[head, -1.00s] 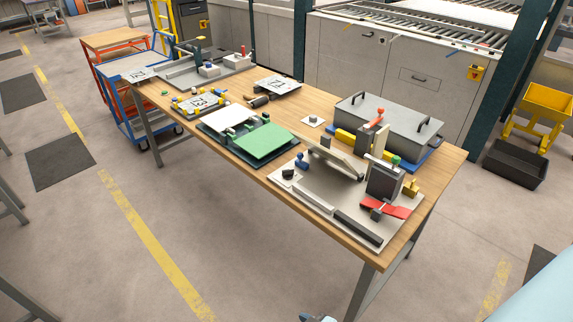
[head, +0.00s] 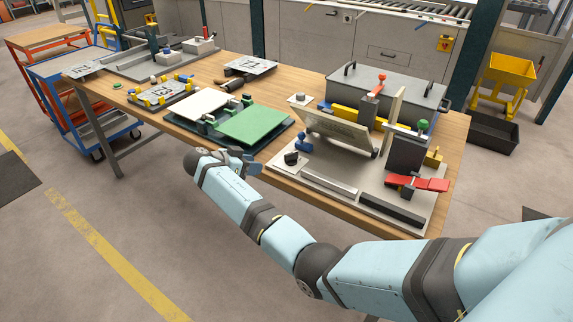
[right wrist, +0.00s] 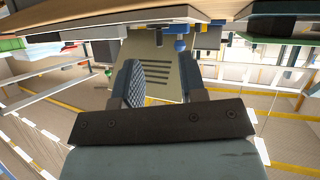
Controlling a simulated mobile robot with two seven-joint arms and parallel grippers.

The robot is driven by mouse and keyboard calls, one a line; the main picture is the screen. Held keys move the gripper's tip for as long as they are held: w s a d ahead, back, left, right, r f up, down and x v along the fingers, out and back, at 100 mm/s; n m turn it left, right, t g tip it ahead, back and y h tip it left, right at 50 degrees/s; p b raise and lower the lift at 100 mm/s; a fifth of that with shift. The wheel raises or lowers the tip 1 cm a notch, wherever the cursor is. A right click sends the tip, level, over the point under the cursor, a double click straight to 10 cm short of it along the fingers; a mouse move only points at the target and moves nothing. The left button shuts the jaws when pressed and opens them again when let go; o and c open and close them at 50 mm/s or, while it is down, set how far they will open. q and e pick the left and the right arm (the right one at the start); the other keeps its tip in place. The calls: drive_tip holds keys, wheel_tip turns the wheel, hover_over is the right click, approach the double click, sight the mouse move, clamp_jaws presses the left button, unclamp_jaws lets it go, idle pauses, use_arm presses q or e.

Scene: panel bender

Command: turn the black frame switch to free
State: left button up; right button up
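A small black knob (head: 291,158) sits on a light pad at the left corner of a grey base plate (head: 312,177), beside a blue knob (head: 304,144). The black knob looks like the switch, but its markings are too small to read. Behind it, a tilted beige panel (head: 338,131) stands on the plate. My right gripper (head: 252,164) is at the table's front edge, left of the black knob and apart from it. In the right wrist view, its fingers (right wrist: 162,88) are spread with nothing between them. My left gripper is not in view.
A green and white panel fixture (head: 255,122) lies left of the plate. A dark upright block (head: 405,154) and red handle (head: 428,184) rise on the plate's right side. A grey lidded box (head: 385,92) stands behind. The wooden table edge (head: 300,198) runs close to my right arm.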

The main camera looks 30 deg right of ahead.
sight(287, 155)
wheel_tip(287, 155, up, 4)
drive_tip(key=w+m+g+h, duration=0.1)
drive_tip(key=m+g, duration=0.1)
drive_tip(key=m, duration=0.1)
drive_tip(key=p+x, duration=0.1)
drive_tip(key=x, duration=1.2)
drive_tip(key=shift+w+d, duration=0.15)
drive_tip(key=shift+w, duration=0.05)
clamp_jaws()
